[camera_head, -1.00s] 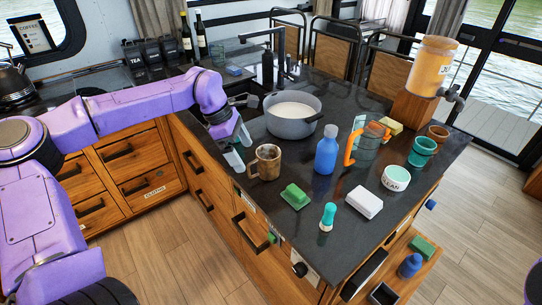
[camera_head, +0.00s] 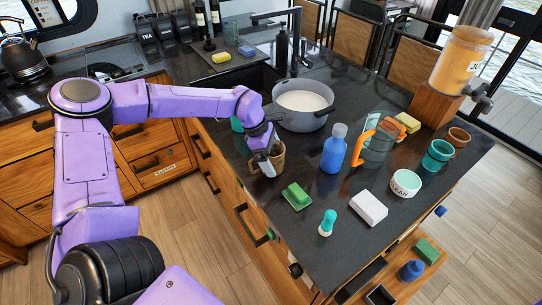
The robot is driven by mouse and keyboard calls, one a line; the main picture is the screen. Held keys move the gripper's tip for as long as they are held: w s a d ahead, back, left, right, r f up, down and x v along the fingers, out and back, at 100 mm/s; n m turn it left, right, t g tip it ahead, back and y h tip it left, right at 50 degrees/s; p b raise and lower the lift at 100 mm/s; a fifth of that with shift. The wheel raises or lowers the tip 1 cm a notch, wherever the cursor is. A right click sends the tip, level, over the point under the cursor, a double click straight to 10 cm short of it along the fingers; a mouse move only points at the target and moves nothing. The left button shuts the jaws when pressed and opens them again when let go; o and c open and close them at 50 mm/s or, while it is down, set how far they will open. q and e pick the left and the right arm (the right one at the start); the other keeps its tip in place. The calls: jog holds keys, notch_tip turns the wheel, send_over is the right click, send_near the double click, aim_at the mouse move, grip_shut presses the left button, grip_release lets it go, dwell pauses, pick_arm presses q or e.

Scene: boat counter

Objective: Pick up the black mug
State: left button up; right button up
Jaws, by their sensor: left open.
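I see no mug that is clearly black. A brown, wood-toned mug (camera_head: 279,160) stands upright near the counter's left edge, partly hidden behind my left gripper. My left gripper (camera_head: 266,163) is open and points down at the mug's left side, in front of it in the picture. Whether a finger touches the mug or goes inside it, I cannot tell. My right gripper is not in view.
A grey pot (camera_head: 301,112) stands behind the mug. A blue bottle (camera_head: 334,152) and an orange-handled glass pitcher (camera_head: 378,145) stand to the right. A green sponge (camera_head: 297,196), a teal-topped brush (camera_head: 328,223) and a white block (camera_head: 369,208) lie nearer the front.

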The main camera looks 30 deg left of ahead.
pick_arm(q)
jog(key=shift+d+f, duration=0.2)
jog(key=c, duration=1.1)
